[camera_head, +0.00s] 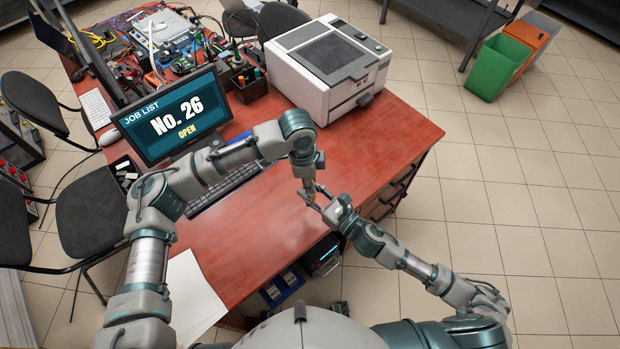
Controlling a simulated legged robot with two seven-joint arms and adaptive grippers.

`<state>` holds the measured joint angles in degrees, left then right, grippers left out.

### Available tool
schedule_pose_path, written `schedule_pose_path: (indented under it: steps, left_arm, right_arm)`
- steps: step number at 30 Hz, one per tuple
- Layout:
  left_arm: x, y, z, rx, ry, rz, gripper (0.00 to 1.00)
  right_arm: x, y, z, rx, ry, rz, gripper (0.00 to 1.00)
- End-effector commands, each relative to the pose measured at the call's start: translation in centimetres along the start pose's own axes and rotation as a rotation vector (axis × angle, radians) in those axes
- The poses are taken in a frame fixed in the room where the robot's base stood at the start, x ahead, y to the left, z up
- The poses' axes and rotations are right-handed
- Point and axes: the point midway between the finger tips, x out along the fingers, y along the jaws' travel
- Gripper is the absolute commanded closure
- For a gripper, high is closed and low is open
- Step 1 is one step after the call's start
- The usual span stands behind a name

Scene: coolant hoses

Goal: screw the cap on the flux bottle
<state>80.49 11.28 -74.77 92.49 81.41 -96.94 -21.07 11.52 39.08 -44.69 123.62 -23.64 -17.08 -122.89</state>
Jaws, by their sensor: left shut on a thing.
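My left gripper (310,184) points down over the front right part of the red desk (265,225). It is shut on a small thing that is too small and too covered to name. My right gripper (317,198) reaches in from the right, its tip close to the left gripper's tip. I cannot tell whether its fingers are open or shut. A small yellowish spot shows between the two grippers; I cannot tell whether it is the flux bottle or its cap. No other bottle or cap can be made out.
A white printer-like machine (328,66) stands at the back. White paper (192,297) lies at the front left.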

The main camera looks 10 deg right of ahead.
Motion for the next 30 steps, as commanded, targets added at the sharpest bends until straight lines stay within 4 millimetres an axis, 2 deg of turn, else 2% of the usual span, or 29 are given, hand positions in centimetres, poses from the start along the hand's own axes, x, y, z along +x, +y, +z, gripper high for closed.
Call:
schedule_pose_path:
  steps: [8, 11, 17, 30]
  left_arm:
    - [0.34, -0.01, 0.05, 0.016, 0.000, 0.002, 0.86]
    - [0.33, -0.05, 0.05, 0.111, -0.001, 0.014, 0.86]
    - [0.39, -0.15, 0.04, 0.565, 0.001, 0.071, 0.86]
    - [0.40, -0.37, -0.02, 1.722, 0.000, 0.212, 0.86]
  right_arm:
    - [0.00, 0.00, 0.01, 0.000, 0.000, 0.000, 1.00]
    - [0.00, 0.00, 0.01, 0.000, 0.000, 0.000, 1.00]
    - [0.00, 0.00, -0.01, 0.000, 0.000, 0.000, 1.00]
    - [-0.02, 0.06, -0.01, 0.000, 0.000, 0.001, 1.00]
